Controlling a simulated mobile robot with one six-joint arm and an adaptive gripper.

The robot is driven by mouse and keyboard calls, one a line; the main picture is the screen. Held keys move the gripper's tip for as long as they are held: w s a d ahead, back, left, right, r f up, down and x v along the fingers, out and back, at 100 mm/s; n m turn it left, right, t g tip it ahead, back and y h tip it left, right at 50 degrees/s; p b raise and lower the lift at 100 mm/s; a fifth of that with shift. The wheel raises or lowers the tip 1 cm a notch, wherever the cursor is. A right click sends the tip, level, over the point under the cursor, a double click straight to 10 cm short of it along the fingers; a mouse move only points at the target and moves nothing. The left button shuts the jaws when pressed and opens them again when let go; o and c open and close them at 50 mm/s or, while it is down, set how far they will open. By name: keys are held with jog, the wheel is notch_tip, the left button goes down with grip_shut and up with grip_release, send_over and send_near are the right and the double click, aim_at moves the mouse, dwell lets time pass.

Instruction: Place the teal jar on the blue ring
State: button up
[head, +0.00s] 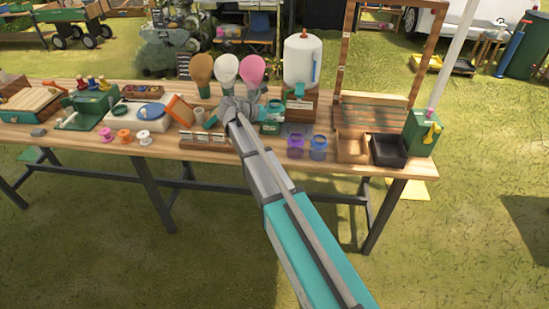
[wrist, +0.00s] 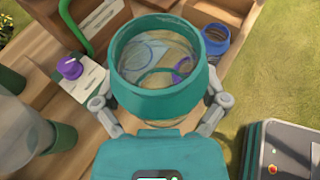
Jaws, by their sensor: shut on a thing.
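The teal jar (wrist: 165,50) fills the middle of the wrist view, a clear glass with a thick teal rim, open at the top. My gripper (wrist: 160,112) is shut on it, with a finger on each side. In the head view my gripper (head: 240,108) is over the table's middle, and the teal jar (head: 271,127) shows just right of it. A thin blue ring-like curve (wrist: 143,54) shows through the jar's mouth; I cannot tell how far below the jar it lies. The jar's base is hidden.
A purple jar (head: 295,146) and a blue jar (head: 318,148) stand near the table's front edge, close right of the teal jar. A white dispenser (head: 302,62) stands behind. A wooden tray (head: 352,147) and a black bin (head: 388,150) are farther right.

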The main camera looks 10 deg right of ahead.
aim_at(274, 124)
jog(key=shift+a+f+b, duration=0.25)
jog(key=shift+f+b, duration=0.55)
jog(key=shift+f, duration=0.3)
jog(key=shift+a+f+b, duration=0.2)
jog(key=shift+f+b, duration=0.6)
jog(key=shift+f, duration=0.25)
jog(key=shift+f, duration=0.1)
notch_tip(274, 124, down, 5)
jog(key=b, duration=0.5)
notch_tip(274, 124, down, 4)
jog(key=b, duration=0.4)
jog(key=shift+f, duration=0.2)
jog(key=shift+f+b, duration=0.15)
jog(key=shift+b, duration=0.3)
jog(key=o, duration=0.9)
jog(key=shift+o, duration=0.2)
